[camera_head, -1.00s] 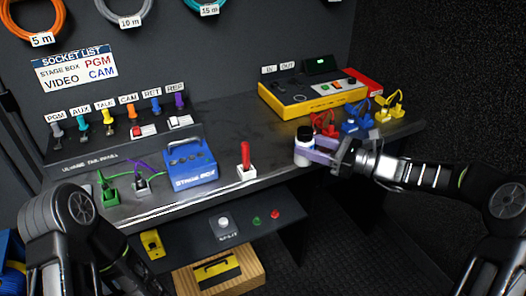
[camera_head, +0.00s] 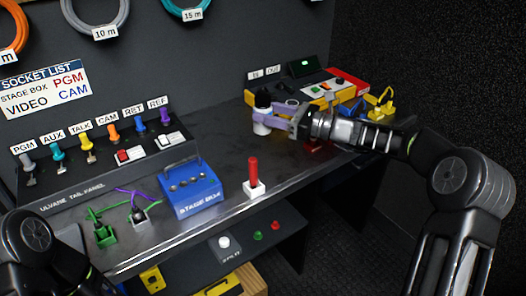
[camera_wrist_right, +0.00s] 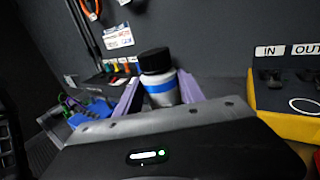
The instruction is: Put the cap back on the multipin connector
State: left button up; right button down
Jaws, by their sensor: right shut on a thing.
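My right gripper (camera_head: 281,117) is shut on a small white bottle with a black top (camera_head: 262,122), left of the yellow box. In the right wrist view the bottle (camera_wrist_right: 162,88) shows a blue band and stands about upright between the pale purple fingers. I cannot tell whether its bottom touches the bench. No part is clearly marked as the multipin connector or its cap. The blue stage box (camera_head: 190,190) stands on the bench, with a red upright handle in a white base (camera_head: 254,180) beside it. My left gripper is out of view; only its arm shows at lower left.
The yellow device box (camera_head: 290,98) stands behind my right gripper. Red (camera_head: 316,146) and yellow (camera_head: 381,106) connectors sit to its right, partly behind my arm. The socket panel (camera_head: 100,158) lines the back left. Bare bench (camera_head: 222,138) lies between stage box and bottle.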

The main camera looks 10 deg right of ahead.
aim_at(268, 130)
jog(key=shift+f, duration=2.8)
jog(key=shift+f, duration=1.9)
jog(key=shift+b, duration=0.3)
jog(key=shift+f, duration=0.2)
jog(key=c, duration=0.7)
grip_release()
